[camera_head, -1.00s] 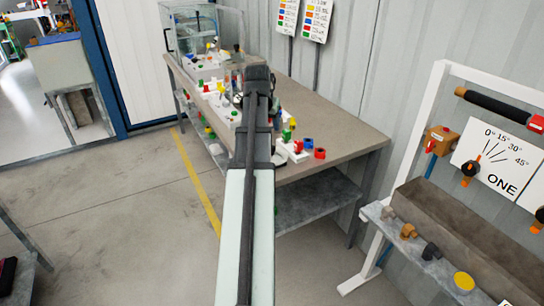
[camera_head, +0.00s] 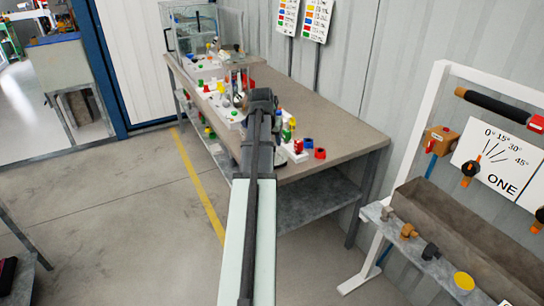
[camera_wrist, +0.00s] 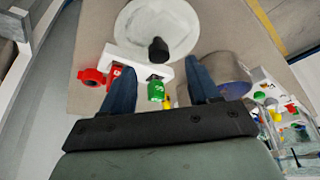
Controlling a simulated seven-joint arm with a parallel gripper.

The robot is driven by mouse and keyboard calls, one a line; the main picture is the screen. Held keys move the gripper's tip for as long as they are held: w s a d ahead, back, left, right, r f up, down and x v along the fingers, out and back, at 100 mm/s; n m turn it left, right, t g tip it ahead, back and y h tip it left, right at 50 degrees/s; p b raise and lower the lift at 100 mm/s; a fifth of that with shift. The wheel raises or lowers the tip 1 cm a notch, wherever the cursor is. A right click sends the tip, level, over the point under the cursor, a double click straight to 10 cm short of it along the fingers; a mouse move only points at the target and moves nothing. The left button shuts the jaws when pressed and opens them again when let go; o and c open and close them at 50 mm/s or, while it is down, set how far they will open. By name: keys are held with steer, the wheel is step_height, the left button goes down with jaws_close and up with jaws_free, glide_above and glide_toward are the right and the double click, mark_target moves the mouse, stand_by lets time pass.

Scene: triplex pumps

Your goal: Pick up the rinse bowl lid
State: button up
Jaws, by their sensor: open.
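In the wrist view, a pale round disc with a dark knob, which looks like the rinse bowl lid (camera_wrist: 150,22), lies on the table at the top of the picture. Its knob (camera_wrist: 158,50) stands up near the disc's lower edge. My gripper (camera_wrist: 160,68) is open, with its two blue fingers either side of the knob's line in the picture. Nothing is held between them. A metal bowl (camera_wrist: 224,72) sits right of the lid, partly hidden by the right finger. In the head view my arm hides the gripper's fingers, and I cannot make out the lid.
A white rack with a green bottle (camera_wrist: 156,90) and a red bottle (camera_wrist: 114,76) sits close by the fingers, with a red cup-like part (camera_wrist: 92,77) beside it. The right part of the workbench (camera_head: 345,135) is clear. A clear-walled case (camera_head: 232,35) stands at the far end.

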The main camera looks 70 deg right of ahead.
mark_target(281, 156)
steer(key=shift+x, duration=2.5)
steer(key=shift+s, duration=0.1)
steer(key=shift+c, duration=0.2)
jaws_close()
